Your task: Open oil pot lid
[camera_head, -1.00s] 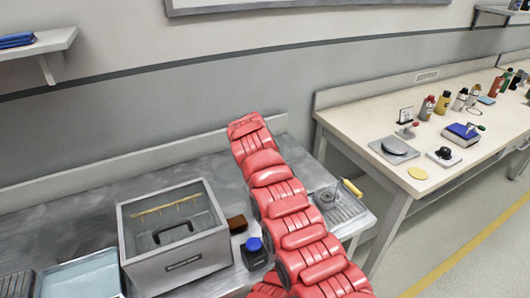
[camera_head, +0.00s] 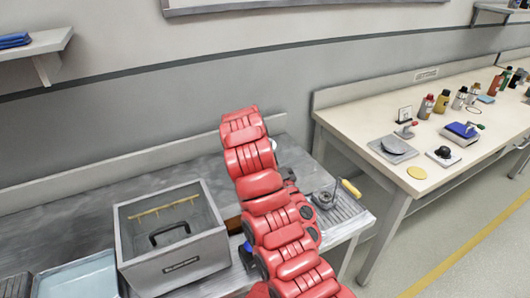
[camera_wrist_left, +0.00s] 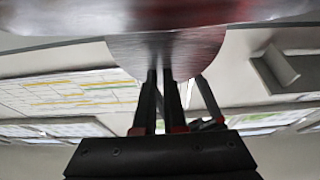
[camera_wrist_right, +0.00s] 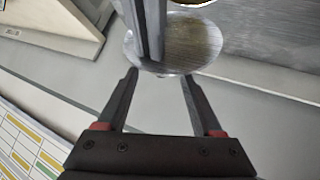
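In the head view a small round metal object (camera_head: 325,199), possibly the oil pot, stands on the ridged drainer; I cannot tell its lid apart. My red arm crosses the middle of that view, and neither gripper's fingers show there. In the left wrist view my left gripper (camera_wrist_left: 160,75) has its fingers close together, their tips at the edge of a round shiny metal object (camera_wrist_left: 190,50). In the right wrist view my right gripper (camera_wrist_right: 160,73) is open and empty. A round metal object (camera_wrist_right: 195,45) and dark upright bars lie just beyond its fingertips.
A grey metal box (camera_head: 180,265) with a black handle (camera_head: 168,233) stands left of my arm. A pale blue tray (camera_head: 80,279) is further left. A yellow handle (camera_head: 350,188) lies by the drainer. A side bench (camera_head: 370,118) at right holds bottles and instruments.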

